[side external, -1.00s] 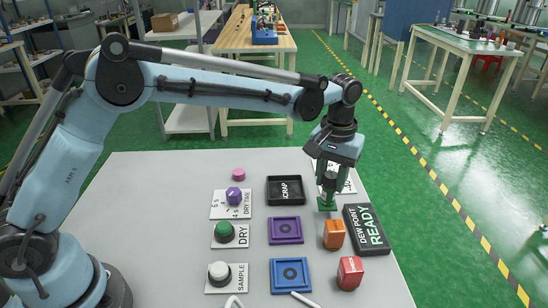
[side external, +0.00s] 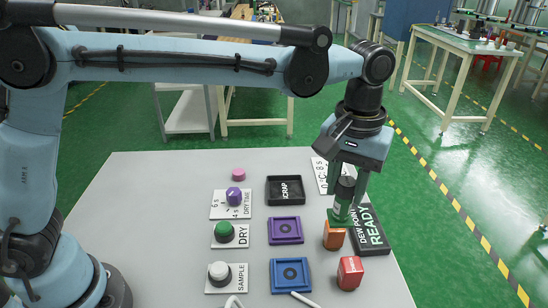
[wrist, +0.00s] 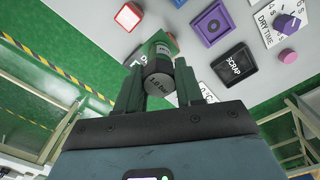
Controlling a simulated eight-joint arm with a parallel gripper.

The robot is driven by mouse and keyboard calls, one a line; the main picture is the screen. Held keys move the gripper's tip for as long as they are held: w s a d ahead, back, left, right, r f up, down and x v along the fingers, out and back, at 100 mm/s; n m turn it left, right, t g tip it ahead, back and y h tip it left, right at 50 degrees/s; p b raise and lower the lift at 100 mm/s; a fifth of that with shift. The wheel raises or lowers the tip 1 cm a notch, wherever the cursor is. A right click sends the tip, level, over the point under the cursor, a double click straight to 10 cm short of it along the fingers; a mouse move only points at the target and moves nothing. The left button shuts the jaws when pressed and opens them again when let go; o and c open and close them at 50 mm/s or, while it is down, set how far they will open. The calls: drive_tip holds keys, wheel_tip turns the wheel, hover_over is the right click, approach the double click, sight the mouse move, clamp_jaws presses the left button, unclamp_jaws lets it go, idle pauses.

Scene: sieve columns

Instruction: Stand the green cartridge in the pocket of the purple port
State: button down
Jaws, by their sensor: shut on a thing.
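The green cartridge (side external: 342,208) has a dark cap and is held upright between the fingers of my gripper (side external: 348,190). It appears to hang above the table, just behind the orange block in the side view. In the wrist view the cartridge (wrist: 158,70) shows its dark round end between the fingers (wrist: 160,92). The purple port (side external: 298,240) is a square block with a round pocket, lying flat to the left of my gripper. Its pocket looks empty. The port also shows at the top of the wrist view (wrist: 201,34).
The orange block (side external: 333,235), red block (side external: 350,272) and black READY panel (side external: 370,236) are near the cartridge. The blue port (side external: 277,284) is in front of the purple one. The black scrap tray (side external: 285,203) is behind it. Knobs and labels stand left.

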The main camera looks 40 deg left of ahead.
drive_tip(key=m, duration=0.1)
drive_tip(key=s+m, duration=0.1)
drive_tip(key=m, duration=0.3)
drive_tip(key=shift+s+a+r, duration=0.2)
drive_tip(key=shift+s, duration=0.05)
drive_tip(key=s+a+m, duration=0.2)
drive_tip(key=s+m, duration=0.3)
drive_tip(key=m, duration=1)
drive_tip(key=s+a+m, duration=0.1)
drive_tip(key=s+m, duration=0.3)
drive_tip(key=m, duration=1.1)
drive_tip(key=shift+w+a+f, duration=1.3)
drive_tip(key=shift+w+f, duration=0.15)
drive_tip(key=shift+f, duration=0.25)
drive_tip(key=shift+w+a+f, duration=1.25)
drive_tip(key=shift+w+f, duration=0.2)
drive_tip(key=shift+f, duration=0.25)
drive_tip(key=shift+w+a+f, duration=1.3)
drive_tip(key=shift+w+f, duration=0.15)
drive_tip(key=shift+f, duration=0.25)
